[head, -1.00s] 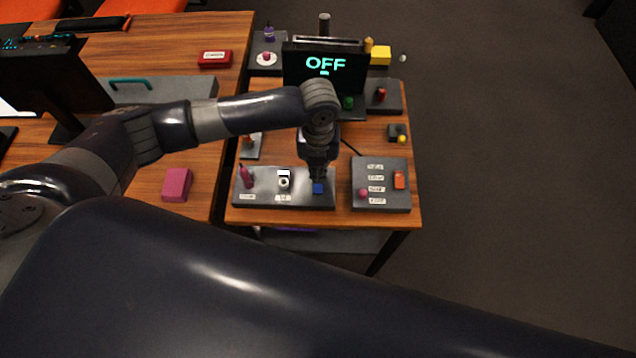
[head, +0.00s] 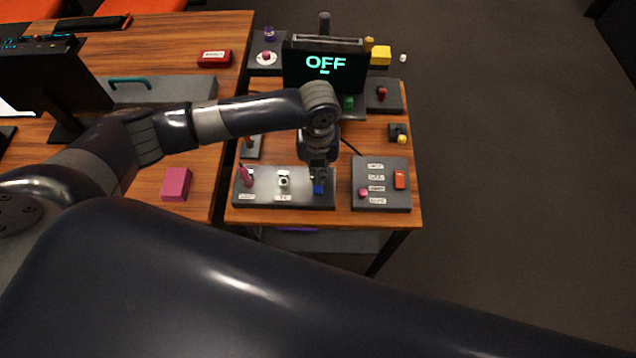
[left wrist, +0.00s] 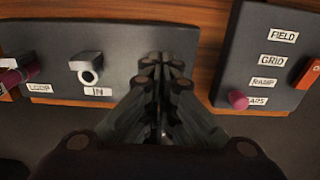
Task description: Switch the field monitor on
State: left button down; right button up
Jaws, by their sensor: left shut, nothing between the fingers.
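The black monitor (head: 300,78) at the back of the small table shows "OFF" in green letters. A grey panel (head: 265,198) at the table's front left carries a pink lever (head: 246,176), a white part (head: 284,180) labelled "IN" and a blue button (head: 318,188). My left gripper (head: 318,178) is shut and empty, pointing down at the blue button; I cannot tell whether it touches. In the left wrist view the shut fingers (left wrist: 161,68) hide the blue button. My right gripper is not in view.
A second panel (head: 380,165) to the right has a pink knob (head: 363,193), an orange switch (head: 399,180) and labels including "FIELD" and "GRID". A red knob (head: 382,92) and a yellow-topped control (head: 401,138) lie farther back. A larger desk (head: 150,150) adjoins on the left.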

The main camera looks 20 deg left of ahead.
pick_arm(q)
jog(key=shift+f+b, duration=0.35)
jog(key=shift+f, duration=0.35)
dwell(0.4)
notch_tip(320, 180, up, 7)
jog(key=p, duration=0.7)
jog(key=shift+p, duration=0.3)
jog(key=shift+d, duration=0.1)
